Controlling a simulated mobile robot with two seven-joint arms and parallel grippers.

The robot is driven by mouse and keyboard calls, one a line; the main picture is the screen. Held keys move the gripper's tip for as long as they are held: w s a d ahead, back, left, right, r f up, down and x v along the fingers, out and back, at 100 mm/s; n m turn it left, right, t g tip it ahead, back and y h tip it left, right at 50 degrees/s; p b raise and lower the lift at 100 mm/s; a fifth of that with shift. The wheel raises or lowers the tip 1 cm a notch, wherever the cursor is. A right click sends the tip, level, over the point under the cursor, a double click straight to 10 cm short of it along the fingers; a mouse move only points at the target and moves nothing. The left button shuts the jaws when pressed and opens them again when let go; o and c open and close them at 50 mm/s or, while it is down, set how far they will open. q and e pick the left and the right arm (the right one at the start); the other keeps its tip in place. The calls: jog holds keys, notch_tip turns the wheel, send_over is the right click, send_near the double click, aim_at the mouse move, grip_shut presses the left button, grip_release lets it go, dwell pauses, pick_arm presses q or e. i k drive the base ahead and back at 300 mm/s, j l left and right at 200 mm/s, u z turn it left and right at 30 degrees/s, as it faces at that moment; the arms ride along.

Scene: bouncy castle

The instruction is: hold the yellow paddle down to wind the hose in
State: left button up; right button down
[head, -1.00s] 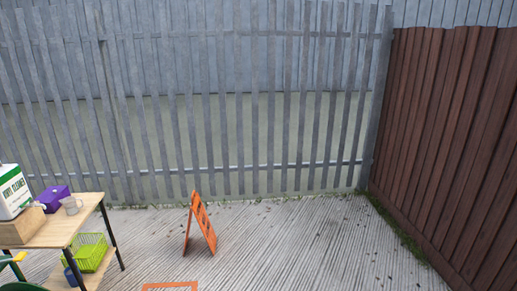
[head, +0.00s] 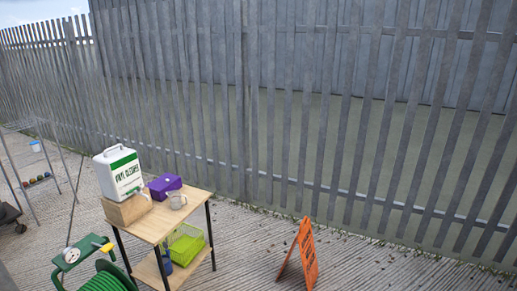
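A green hose reel (head: 105,279) stands at the lower left, partly cut off by the bottom edge of the head view. Green hose is wound on its drum. A green bracket (head: 78,252) on top of it carries a round white gauge or dial (head: 71,255). A small yellow part (head: 106,247), which looks like the paddle, sticks out on the bracket's right side. Nothing touches it. Neither of my grippers shows in the view.
A wooden table (head: 158,221) right of the reel bears a vinyl cleaner jug (head: 118,172) on a block, a purple box (head: 165,187) and a clear jug (head: 177,200). A green basket (head: 184,244) sits below. An orange sign (head: 306,256) stands right. A metal fence (head: 300,120) runs behind.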

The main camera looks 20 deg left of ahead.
aim_at(104, 249)
jog(key=i+u, duration=0.2)
jog(key=u, duration=0.2)
jog(key=i+u, duration=0.15)
jog(key=u, duration=0.2)
jog(key=i+u, duration=0.2)
jog(key=u, duration=0.2)
jog(key=i+l+u, duration=0.15)
jog(key=u, duration=0.25)
jog(key=i+u, duration=0.2)
jog(key=u, duration=0.2)
jog(key=i+u, duration=0.2)
jog(key=u, duration=0.25)
jog(key=i+l+u, duration=0.15)
jog(key=u, duration=0.25)
jog(key=i+l+u, duration=0.15)
jog(key=u, duration=0.25)
